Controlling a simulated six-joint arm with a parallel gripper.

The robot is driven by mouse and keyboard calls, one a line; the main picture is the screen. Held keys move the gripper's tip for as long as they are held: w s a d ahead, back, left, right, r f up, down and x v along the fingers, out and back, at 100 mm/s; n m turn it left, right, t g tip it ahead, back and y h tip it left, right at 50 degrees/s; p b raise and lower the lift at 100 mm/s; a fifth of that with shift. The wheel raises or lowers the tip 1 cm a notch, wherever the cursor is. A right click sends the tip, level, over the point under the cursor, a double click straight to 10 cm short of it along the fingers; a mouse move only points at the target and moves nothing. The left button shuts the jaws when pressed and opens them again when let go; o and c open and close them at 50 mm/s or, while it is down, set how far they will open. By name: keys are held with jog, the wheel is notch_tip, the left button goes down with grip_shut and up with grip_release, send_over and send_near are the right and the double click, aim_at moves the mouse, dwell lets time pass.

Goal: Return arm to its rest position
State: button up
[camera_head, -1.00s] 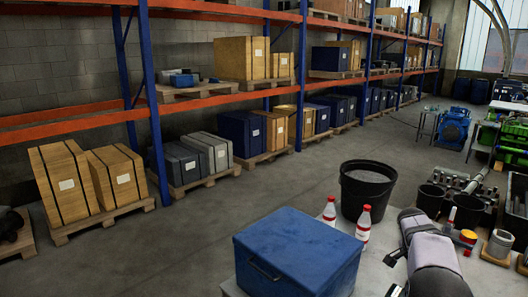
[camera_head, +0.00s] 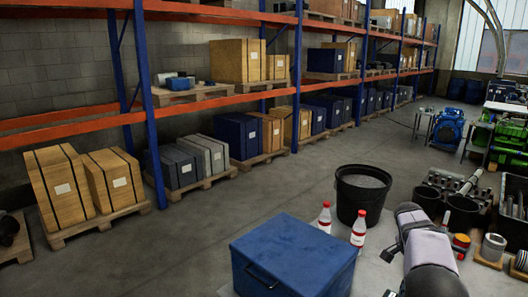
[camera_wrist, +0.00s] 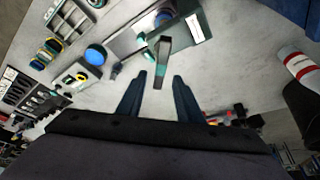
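My gripper (camera_wrist: 160,84) shows in the wrist view with its two dark fingers apart and nothing held between them. A grey and teal tool (camera_wrist: 162,62) lies beyond the fingertips on the light worktop, apart from them as far as I can tell. In the head view my arm's grey links fill the lower right, beside the blue box and bottles. My fingers cannot be made out in the head view.
A blue lidded box (camera_head: 292,258), red-and-white bottles (camera_head: 358,228) and a black bucket (camera_head: 361,203) stand left of my arm. Cylindrical parts (camera_head: 493,249) crowd the right. The wrist view shows a bottle (camera_wrist: 298,67) at right and a parts rack (camera_wrist: 70,22) at left.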

jog(key=shift+r, duration=0.55)
jog(key=s+a+f+n+y+b, duration=0.1)
jog(key=s+a+f+n+b, duration=0.15)
jog(key=s+a+n, duration=0.45)
jog(key=s+a+f+n+y+b, duration=0.2)
jog(key=a+f, duration=0.1)
jog(key=a, duration=0.9)
jog(key=s+a+f+n+b, duration=0.1)
jog(key=s+a+f+n, duration=0.3)
jog(key=s, duration=0.5)
jog(key=s+a+f+n+y+b, duration=0.1)
jog(key=s+a+f+n, duration=0.3)
jog(key=s+a, duration=0.4)
jog(key=shift+s+y+b, duration=0.3)
jog(key=shift+s+b, duration=0.1)
jog(key=shift+s, duration=0.65)
